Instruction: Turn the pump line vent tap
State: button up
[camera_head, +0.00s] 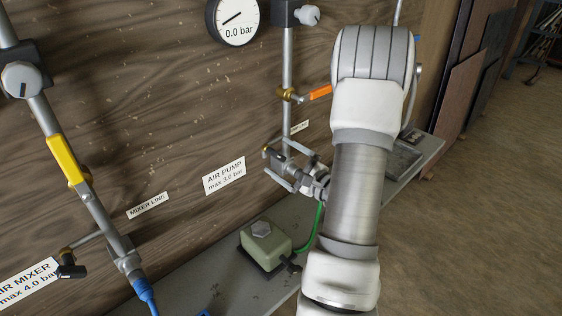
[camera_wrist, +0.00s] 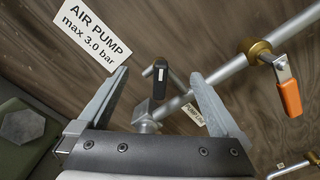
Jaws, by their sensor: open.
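The pump line vent tap has a small black lever handle with a pale stripe (camera_wrist: 161,76), on a short branch off the pump line pipe. In the head view its handle (camera_head: 267,153) is small and partly covered by my gripper. My gripper (camera_head: 277,158) is open and empty, reaching toward the wall. In the wrist view my gripper's fingers (camera_wrist: 158,78) stand one on each side of the handle in the picture, with gaps on both sides. I cannot tell how far the handle lies beyond the fingertips. A PUMP LINE label (camera_wrist: 192,114) shows behind the right finger.
An orange-handled valve (camera_wrist: 289,97) sits on the same pipe, right of my gripper. The AIR PUMP label (camera_head: 224,176) is left of it. A green pump box (camera_head: 265,243) stands on the bench below. The mixer line has a yellow handle (camera_head: 67,160) and black tap (camera_head: 71,271).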

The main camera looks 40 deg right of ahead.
aim_at(281, 158)
jog(key=s, duration=0.1)
jog(key=s+b, duration=0.1)
jog(key=s, duration=0.3)
jog(key=shift+s+d, duration=0.1)
jog(key=shift+d, duration=0.15)
jog(key=shift+s, duration=0.25)
